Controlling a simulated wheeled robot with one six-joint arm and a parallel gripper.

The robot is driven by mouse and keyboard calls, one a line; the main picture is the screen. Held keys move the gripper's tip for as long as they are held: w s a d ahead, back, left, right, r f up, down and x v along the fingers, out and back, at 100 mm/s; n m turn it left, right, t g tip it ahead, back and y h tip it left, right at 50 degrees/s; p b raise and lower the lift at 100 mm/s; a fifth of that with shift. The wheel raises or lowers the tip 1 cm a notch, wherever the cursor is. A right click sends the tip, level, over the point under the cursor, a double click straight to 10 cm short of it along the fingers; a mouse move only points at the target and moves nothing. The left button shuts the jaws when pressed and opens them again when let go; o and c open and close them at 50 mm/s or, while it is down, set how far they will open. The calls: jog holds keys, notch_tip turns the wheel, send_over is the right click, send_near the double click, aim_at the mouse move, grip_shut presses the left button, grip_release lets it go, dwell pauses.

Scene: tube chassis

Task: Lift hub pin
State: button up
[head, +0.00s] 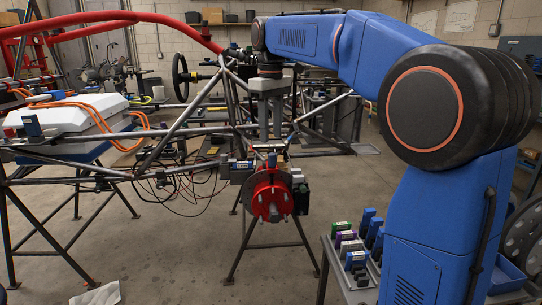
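A red hub (270,192) with a dark disc behind it is mounted at the lower front corner of the tube chassis (190,130). Small parts cluster just above the hub, among them a small reddish pin-like piece (272,160). I cannot tell for certain which part is the hub pin. My gripper (271,137) points straight down above the hub, apart from it. Its two grey fingers show a narrow gap, with nothing visible between them. The fingertips are partly lost against the parts behind them.
A tray of blue, green and purple parts (352,250) stands at the lower right beside my arm. A white box with orange cables (70,115) sits on the chassis at left. Chassis tubes and stand legs surround the hub. The floor in front is mostly clear.

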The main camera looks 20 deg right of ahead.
aim_at(271, 154)
notch_tip(271, 154, down, 8)
jog(key=shift+f, duration=0.1)
dwell(0.4)
